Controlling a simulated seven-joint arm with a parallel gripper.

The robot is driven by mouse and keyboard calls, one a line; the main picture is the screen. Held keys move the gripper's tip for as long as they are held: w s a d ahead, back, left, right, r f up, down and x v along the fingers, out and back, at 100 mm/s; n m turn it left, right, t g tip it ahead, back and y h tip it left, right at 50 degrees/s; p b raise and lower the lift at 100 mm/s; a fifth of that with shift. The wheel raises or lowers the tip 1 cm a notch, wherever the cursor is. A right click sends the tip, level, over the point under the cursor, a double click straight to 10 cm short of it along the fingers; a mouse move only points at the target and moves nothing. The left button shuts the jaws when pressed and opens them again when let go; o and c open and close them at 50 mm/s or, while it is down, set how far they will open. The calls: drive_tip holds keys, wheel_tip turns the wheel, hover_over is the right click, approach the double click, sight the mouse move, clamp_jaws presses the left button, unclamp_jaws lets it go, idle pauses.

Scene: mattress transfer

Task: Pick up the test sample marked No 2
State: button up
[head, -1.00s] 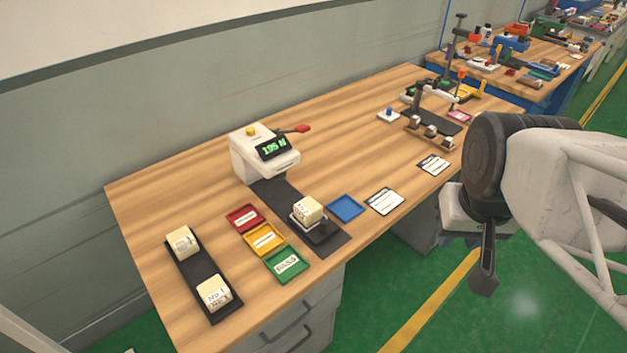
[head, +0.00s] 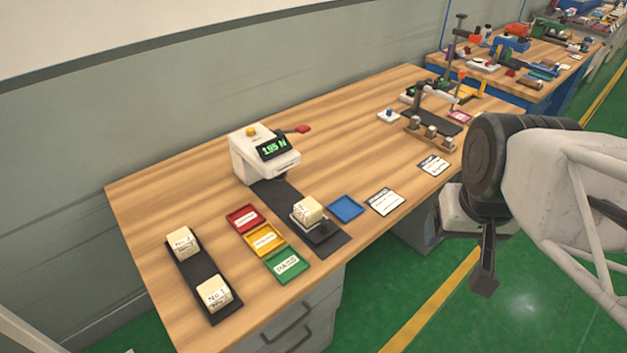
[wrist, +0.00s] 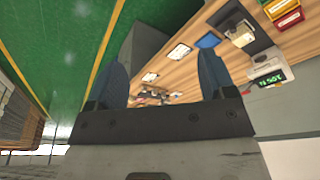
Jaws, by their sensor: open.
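The sample that appears to read No 2 (head: 183,242) is a cream block on the far end of a black strip tray (head: 196,267) at the left of the bench. A similar block marked No 1 (head: 213,294) sits on the tray's near end. A third cream block (head: 307,210) rests on the tester's plate; its label is not readable. It also shows in the wrist view (wrist: 240,35). My gripper (head: 484,275) hangs over the floor off the bench's front edge, far right of the samples. In the wrist view my gripper (wrist: 163,75) is open with nothing between its fingers.
A white tester (head: 264,155) with a green "195 N" display and red lever stands behind the third block. Red (head: 245,218), yellow (head: 264,239), green (head: 287,264) and blue (head: 345,208) trays lie nearby. A stand with small parts (head: 430,130) is at the right.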

drive_tip(key=n+t+h, duration=0.2)
drive_tip(key=n+h, duration=0.8)
drive_tip(key=n, duration=1)
hover_over(307, 207)
drive_tip(key=s+d, duration=0.7)
drive_tip(key=d, duration=0.1)
wheel_tip(307, 207, down, 16)
drive_tip(key=a+f+n+t, duration=0.1)
drive_tip(key=a+f+n, duration=0.1)
drive_tip(key=a, duration=0.2)
drive_tip(key=w+a+f+n+t, duration=0.1)
drive_tip(key=a+f+n+t, duration=0.1)
drive_tip(key=a+f, duration=0.1)
drive_tip(key=w+a+f+n+t, duration=0.1)
drive_tip(key=a+f+n+t, duration=0.1)
drive_tip(key=a, duration=0.3)
drive_tip(key=shift+w+a+f+n+y, duration=0.2)
drive_tip(key=shift+a+f+n+y, duration=0.15)
drive_tip(key=shift+f+n, duration=0.25)
drive_tip(key=shift+w, duration=0.1)
drive_tip(key=shift+x, duration=1.2)
